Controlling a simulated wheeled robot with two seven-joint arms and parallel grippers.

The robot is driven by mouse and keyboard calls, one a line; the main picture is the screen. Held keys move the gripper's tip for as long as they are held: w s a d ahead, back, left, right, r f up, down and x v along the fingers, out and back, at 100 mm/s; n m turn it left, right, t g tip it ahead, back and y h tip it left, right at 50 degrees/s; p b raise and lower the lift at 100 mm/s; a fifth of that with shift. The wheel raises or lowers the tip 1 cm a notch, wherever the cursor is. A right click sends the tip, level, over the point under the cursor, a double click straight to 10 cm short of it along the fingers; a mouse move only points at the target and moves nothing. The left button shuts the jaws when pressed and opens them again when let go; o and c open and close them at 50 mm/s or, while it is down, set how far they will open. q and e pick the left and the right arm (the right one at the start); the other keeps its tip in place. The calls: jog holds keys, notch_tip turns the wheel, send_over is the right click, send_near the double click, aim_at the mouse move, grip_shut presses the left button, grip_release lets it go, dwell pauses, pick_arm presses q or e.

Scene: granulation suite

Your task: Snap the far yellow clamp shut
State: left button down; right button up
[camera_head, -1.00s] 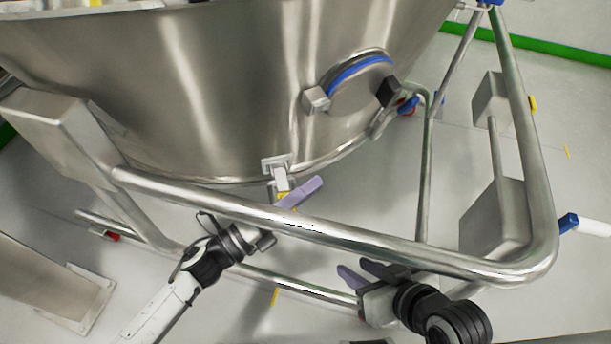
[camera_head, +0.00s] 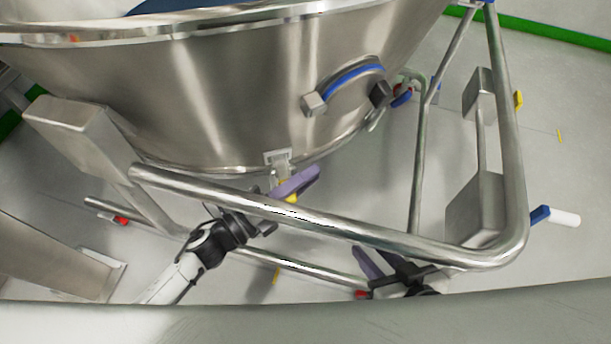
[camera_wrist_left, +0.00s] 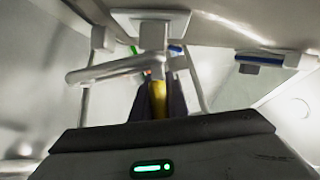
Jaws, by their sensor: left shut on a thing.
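The yellow clamp (camera_head: 292,198) hangs under the steel latch bracket (camera_head: 278,157) at the lower edge of the big steel bin (camera_head: 215,105). My left gripper (camera_head: 296,185), with a purple inner finger face, is shut on it, behind the frame's front rail. In the left wrist view the yellow clamp (camera_wrist_left: 158,100) stands between my dark fingers, below a steel bracket (camera_wrist_left: 152,35); the fingertips partly hide it. My right gripper (camera_head: 382,264) is open and empty, below and behind the front rail at the lower right. Its tips are partly hidden.
A port with a blue ring (camera_head: 350,80) is on the bin's right side. A blue-and-white handle (camera_head: 555,215) sticks out at the right. A pale curved surface (camera_head: 300,322) covers the bottom of the head view.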

pick_arm(q)
jog(key=c, duration=1.7)
grip_release()
jog(key=p+v, duration=0.1)
jog(key=v, duration=0.9)
jog(key=shift+s+a, duration=0.15)
jog(key=shift+s, duration=0.05)
